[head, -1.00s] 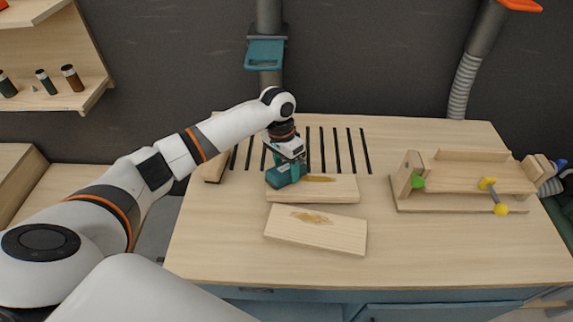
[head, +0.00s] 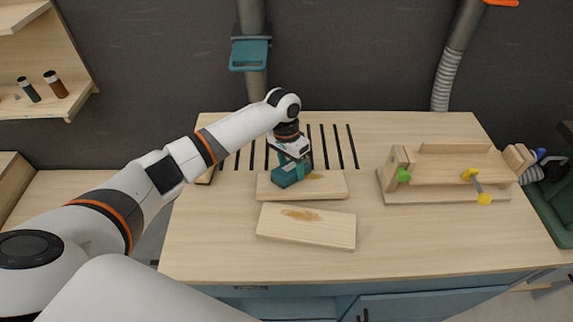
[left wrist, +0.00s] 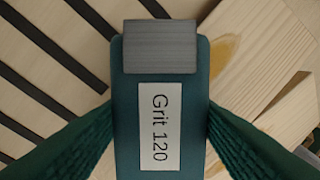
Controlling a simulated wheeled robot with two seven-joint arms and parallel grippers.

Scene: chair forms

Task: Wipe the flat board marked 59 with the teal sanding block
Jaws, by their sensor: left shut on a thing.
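The teal sanding block (head: 284,178) is in my left gripper (head: 291,168), over the left-middle part of the rear board (head: 335,190). It appears to rest on that board. In the left wrist view the block (left wrist: 160,85) carries a "Grit 120" label and a grey top piece, with a dark teal finger on each side. The rear board has a brown stain (head: 315,176) showing just right of the block. A second flat board (head: 320,232) lies in front, slightly turned, with its own brown stain (head: 300,214). I cannot read a 59 on either board. My right gripper is not in view.
The workbench (head: 215,240) has dark slots (head: 340,145) behind the boards. A wooden jig (head: 445,172) with green and yellow knobs stands at the right. A teal bracket (head: 250,54) hangs on the pipe behind. The bench front is clear.

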